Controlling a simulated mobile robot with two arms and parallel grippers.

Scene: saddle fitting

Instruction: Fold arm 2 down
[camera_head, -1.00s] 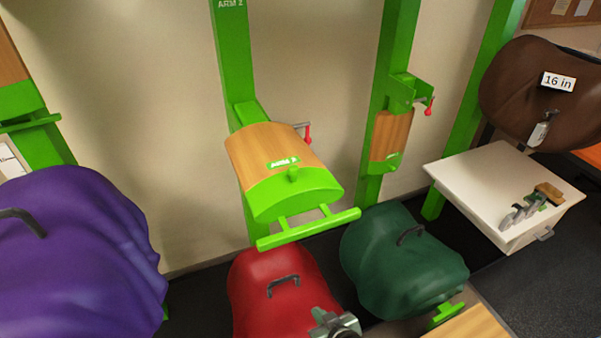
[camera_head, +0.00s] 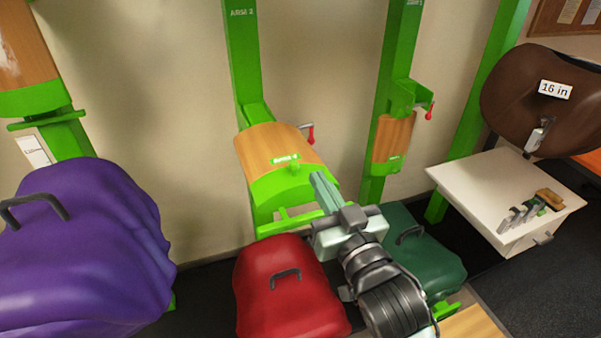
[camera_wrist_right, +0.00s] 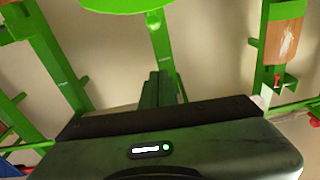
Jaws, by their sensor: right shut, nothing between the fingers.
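Arm 2 (camera_head: 275,147), a wood-topped rack arm with a green front end and a label, sticks out from its green post (camera_head: 243,55). A green crossbar (camera_head: 290,221) hangs under its front end. A red-handled lever (camera_head: 310,134) shows behind its right side. My right gripper (camera_head: 319,180) is shut and empty, its fingers pointing up at the arm's front right edge. Contact cannot be told. In the right wrist view the shut fingers (camera_wrist_right: 160,88) point toward green rack parts. My left gripper is out of view.
A red saddle (camera_head: 287,285) is below arm 2, and a green saddle (camera_head: 420,255) is partly behind my right arm. A purple saddle (camera_head: 80,235) is at left. Another wooden arm (camera_head: 393,138) hangs against the right post. A white cabinet (camera_head: 480,180) stands at right.

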